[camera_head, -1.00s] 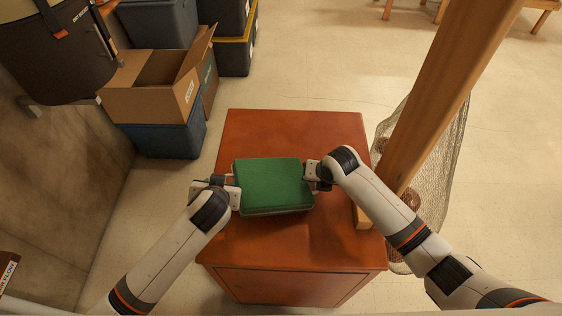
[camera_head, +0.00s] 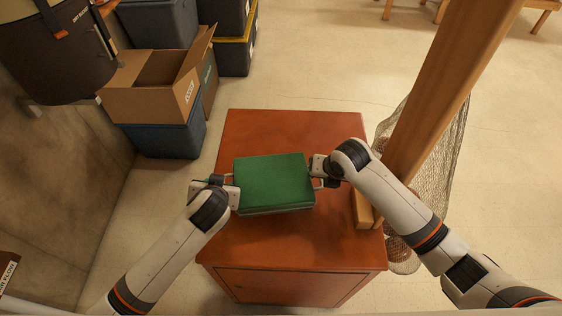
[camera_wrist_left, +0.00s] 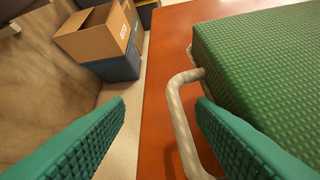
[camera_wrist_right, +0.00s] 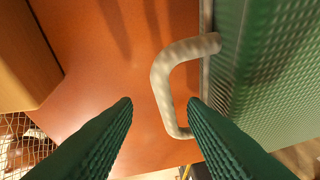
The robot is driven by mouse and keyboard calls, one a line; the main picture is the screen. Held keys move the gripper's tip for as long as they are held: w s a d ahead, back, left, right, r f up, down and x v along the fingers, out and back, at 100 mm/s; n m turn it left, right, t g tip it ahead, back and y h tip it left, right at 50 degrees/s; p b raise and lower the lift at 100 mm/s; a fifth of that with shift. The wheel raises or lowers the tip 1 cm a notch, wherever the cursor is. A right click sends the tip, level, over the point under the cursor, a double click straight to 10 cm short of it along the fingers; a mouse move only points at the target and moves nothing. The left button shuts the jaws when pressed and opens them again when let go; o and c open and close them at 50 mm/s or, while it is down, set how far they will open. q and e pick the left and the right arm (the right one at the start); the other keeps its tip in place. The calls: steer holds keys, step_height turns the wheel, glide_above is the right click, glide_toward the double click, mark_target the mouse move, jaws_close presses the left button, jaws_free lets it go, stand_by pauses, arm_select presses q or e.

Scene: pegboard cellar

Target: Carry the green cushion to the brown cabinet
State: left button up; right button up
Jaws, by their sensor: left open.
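The green cushion (camera_head: 273,182) lies flat on top of the brown cabinet (camera_head: 290,125), near the middle, with a pale loop handle on each side. My left gripper (camera_head: 224,187) is open at its left side. In the left wrist view the left handle (camera_wrist_left: 176,108) shows close beside the right-hand finger, with the fingers wide apart. My right gripper (camera_head: 323,175) is open at its right side. In the right wrist view the right handle (camera_wrist_right: 162,85) lies just beyond the spread fingertips, and nothing is gripped.
A wooden post (camera_head: 436,105) rises at the cabinet's right edge, close to my right arm, with a net (camera_head: 456,125) behind it. An open cardboard box (camera_head: 148,102) sits on a blue bin (camera_head: 172,138) at the left. Bare floor lies beyond the cabinet.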

arm_select(q)
steer(key=shift+s+d+r, duration=0.1)
steer(key=shift+d, duration=0.45)
arm_select(e)
steer(key=shift+s+a+r, duration=0.15)
steer(key=shift+s+r, duration=0.3)
steer(key=shift+r, duration=0.35)
steer(key=shift+s+a+r, duration=0.1)
steer(key=shift+s+r, duration=0.3)
steer(key=shift+r, duration=0.4)
arm_select(q)
steer(key=shift+s+a+p, duration=0.15)
steer(key=shift+a+p, duration=0.45)
steer(key=shift+a, duration=1.1)
arm_select(e)
steer(key=shift+d+r, duration=0.1)
steer(key=shift+r, duration=0.5)
arm_select(q)
steer(key=a, duration=0.3)
steer(key=shift+s+a+p, duration=0.15)
steer(key=shift+p, duration=0.2)
arm_select(e)
steer(key=shift+w+d+r, duration=0.1)
steer(key=shift+d+r, duration=0.15)
steer(key=shift+r, duration=0.1)
